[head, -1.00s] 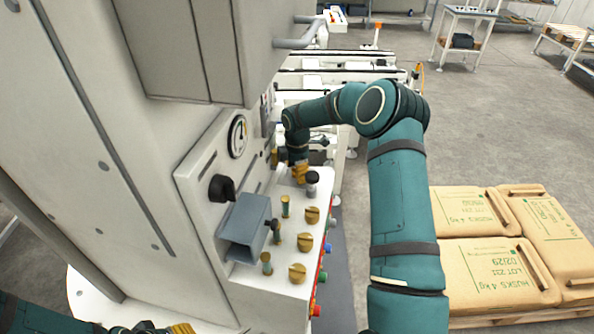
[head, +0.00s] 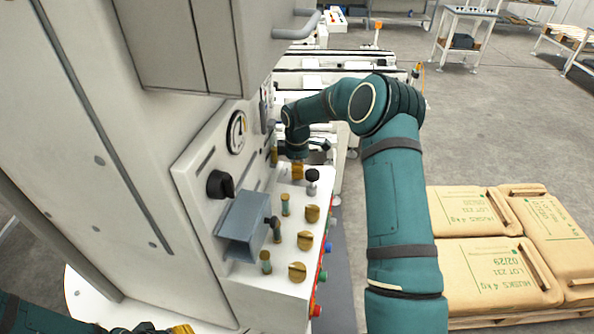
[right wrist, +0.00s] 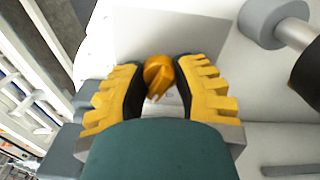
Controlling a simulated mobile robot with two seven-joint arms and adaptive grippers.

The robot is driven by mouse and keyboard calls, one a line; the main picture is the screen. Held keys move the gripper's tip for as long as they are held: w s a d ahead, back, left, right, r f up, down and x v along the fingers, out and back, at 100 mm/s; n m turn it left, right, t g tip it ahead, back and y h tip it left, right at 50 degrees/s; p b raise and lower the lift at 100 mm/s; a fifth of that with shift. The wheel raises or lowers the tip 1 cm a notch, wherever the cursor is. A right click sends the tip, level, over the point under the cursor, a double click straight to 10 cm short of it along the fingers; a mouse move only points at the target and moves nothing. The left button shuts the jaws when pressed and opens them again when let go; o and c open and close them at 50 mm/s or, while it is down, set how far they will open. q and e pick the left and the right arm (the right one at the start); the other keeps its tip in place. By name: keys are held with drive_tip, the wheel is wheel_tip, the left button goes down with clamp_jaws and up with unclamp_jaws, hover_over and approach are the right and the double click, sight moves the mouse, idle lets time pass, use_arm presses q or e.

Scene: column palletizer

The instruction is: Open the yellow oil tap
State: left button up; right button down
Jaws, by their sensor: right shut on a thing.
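The yellow oil tap (right wrist: 158,72) shows in the right wrist view as a small orange-yellow knob on a white panel. It sits between the two yellow fingers of my right gripper (right wrist: 160,85), which is shut on it. In the head view my right gripper (head: 297,170) points down at the far end of the machine's white ledge and hides the tap. My left gripper (head: 165,330) shows only partly at the bottom edge, with a yellow fingertip; its opening cannot be made out.
A black-topped knob (head: 312,176) stands close beside the right gripper. Several brass knobs (head: 305,240) and a grey box (head: 245,225) are nearer on the machine. A pressure gauge (head: 236,132) is on the panel. Sacks (head: 490,265) on a pallet stand right of my right arm.

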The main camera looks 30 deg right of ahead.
drive_tip(key=m+b, duration=0.1)
drive_tip(key=m, duration=0.2)
drive_tip(key=shift+m, duration=0.3)
drive_tip(key=m, duration=0.3)
drive_tip(key=shift+m, duration=0.3)
drive_tip(key=m, duration=0.3)
drive_tip(key=shift+m+b, duration=0.3)
drive_tip(key=shift+b, duration=0.1)
drive_tip(key=shift+m, duration=1.4)
drive_tip(key=c, duration=0.6)
unclamp_jaws()
drive_tip(key=shift+r, duration=0.1)
